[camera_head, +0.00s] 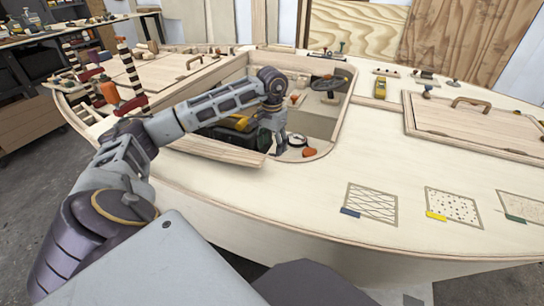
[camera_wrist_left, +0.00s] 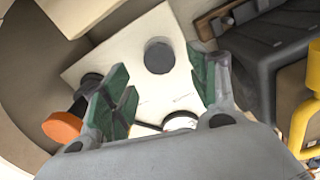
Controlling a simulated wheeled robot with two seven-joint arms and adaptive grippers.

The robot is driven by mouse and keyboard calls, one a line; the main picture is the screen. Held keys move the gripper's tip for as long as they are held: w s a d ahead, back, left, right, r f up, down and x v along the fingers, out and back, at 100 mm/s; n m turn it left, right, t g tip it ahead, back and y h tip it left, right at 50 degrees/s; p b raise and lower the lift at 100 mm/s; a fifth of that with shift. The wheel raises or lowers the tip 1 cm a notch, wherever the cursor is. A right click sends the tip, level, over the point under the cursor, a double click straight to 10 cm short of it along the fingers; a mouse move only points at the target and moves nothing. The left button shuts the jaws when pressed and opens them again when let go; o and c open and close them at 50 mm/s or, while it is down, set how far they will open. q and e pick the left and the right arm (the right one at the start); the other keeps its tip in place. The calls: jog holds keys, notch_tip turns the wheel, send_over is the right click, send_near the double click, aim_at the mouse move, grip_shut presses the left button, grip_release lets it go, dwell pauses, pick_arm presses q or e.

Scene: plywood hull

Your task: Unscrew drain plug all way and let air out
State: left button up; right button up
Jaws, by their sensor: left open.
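My left gripper (camera_head: 278,145) reaches down into the open cockpit well of the plywood hull. In the left wrist view its green-padded fingers (camera_wrist_left: 160,88) are spread apart with nothing between them. A dark round plug-like cap (camera_wrist_left: 158,56) sits on a pale square plate (camera_wrist_left: 110,58), just beyond the gap between the fingertips. It looks like the drain plug, but I cannot tell its thread or how far it is screwed in. In the head view my gripper and arm hide that spot. My right gripper is not in view.
An orange-ended dark fitting (camera_wrist_left: 62,125) lies left of the fingers. A dark box (camera_wrist_left: 275,60) and yellow handle (camera_wrist_left: 305,100) are close on the right. The well is tight, with a dark handwheel (camera_head: 330,83) at its back. A wooden hatch (camera_head: 480,125) lies right on the deck.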

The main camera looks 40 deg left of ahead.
pick_arm(q)
jog(key=shift+f+b, duration=0.55)
jog(key=shift+f, duration=1.7)
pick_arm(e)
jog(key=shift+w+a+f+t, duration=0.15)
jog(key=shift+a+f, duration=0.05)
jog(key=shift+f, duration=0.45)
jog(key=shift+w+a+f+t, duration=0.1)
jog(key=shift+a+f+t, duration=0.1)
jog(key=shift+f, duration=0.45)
pick_arm(q)
jog(key=c, duration=1)
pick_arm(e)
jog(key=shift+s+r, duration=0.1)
